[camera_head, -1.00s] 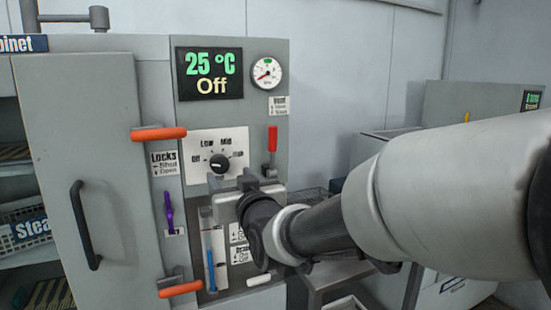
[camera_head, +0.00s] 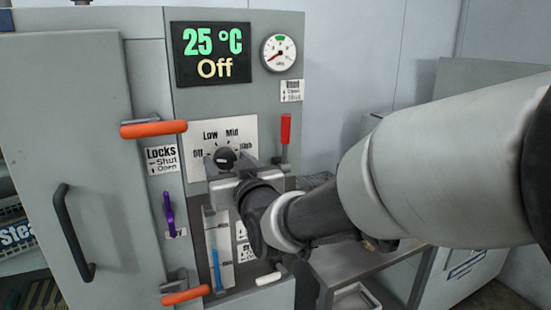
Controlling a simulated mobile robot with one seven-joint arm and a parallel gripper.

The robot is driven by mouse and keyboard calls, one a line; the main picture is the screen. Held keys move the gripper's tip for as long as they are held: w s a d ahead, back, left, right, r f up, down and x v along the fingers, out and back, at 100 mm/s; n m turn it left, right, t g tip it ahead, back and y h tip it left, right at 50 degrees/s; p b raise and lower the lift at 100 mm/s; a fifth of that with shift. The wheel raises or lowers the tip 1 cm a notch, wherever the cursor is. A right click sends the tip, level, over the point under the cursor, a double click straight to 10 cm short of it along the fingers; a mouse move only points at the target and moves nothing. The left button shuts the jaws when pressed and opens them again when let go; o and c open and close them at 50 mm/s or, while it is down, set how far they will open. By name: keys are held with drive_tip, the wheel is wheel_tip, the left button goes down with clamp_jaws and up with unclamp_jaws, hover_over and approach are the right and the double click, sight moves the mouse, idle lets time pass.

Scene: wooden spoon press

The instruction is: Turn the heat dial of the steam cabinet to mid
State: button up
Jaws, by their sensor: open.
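The steam cabinet (camera_head: 75,100) fills the left and middle of the view. Its heat dial (camera_head: 224,157) is a black knob on a white plate marked Off, Low, Mid and High. The display (camera_head: 212,54) above it reads 25 °C and Off. My gripper (camera_head: 232,172) is open, just below and in front of the dial, with its tips close to the knob. The gripper hides the lower part of the dial plate. I cannot tell whether the fingers touch the knob.
Orange lock handles (camera_head: 154,129) (camera_head: 186,295), a purple lever (camera_head: 169,213) and a red vent lever (camera_head: 286,128) stick out around the dial. A pressure gauge (camera_head: 279,52) sits at the upper right. A metal table (camera_head: 350,268) stands at the right.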

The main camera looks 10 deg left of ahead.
drive_tip(key=c, duration=1.1)
drive_tip(key=shift+o, duration=0.2)
drive_tip(key=shift+b, duration=0.3)
drive_tip(key=m+b, duration=0.2)
drive_tip(key=m, duration=0.2)
drive_tip(key=shift+f+b, duration=0.1)
drive_tip(key=shift+b, duration=0.25)
drive_tip(key=m+b, duration=0.3)
drive_tip(key=m, duration=0.2)
drive_tip(key=m+b, duration=0.2)
drive_tip(key=m, duration=0.3)
drive_tip(key=shift+m, duration=0.4)
drive_tip(key=m+b, duration=0.2)
drive_tip(key=m, duration=0.2)
drive_tip(key=shift+m, duration=0.4)
drive_tip(key=shift+r, duration=0.2)
